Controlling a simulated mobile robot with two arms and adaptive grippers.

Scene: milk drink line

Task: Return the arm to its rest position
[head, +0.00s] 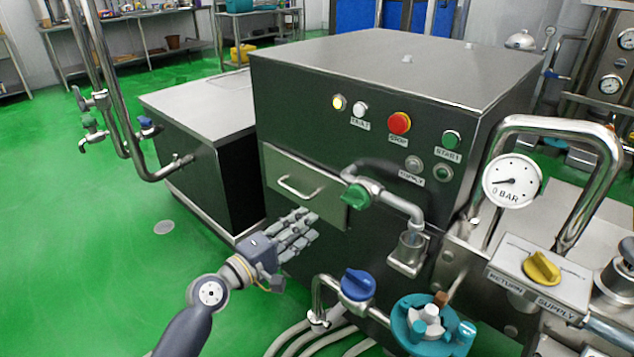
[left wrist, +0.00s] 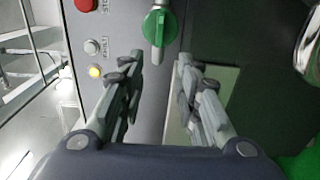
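My left gripper (head: 306,226) is in front of the dark machine cabinet, just below the drawer with the metal handle. In the left wrist view my left gripper (left wrist: 157,68) has its fingers apart, with nothing between them. The green valve handle (head: 357,196) is up and right of the fingers in the head view. It also shows in the left wrist view (left wrist: 158,25), beyond the fingertips. I cannot tell the exact distance between fingers and cabinet. My right arm and gripper are not in view.
The drawer (head: 305,188) looks shut. A blue valve handle (head: 357,284) and a teal-based fitting (head: 408,303) stand right of my arm, low. A gauge (head: 512,181) and a yellow handle (head: 541,268) are farther right. Green floor (head: 95,265) is free to the left.

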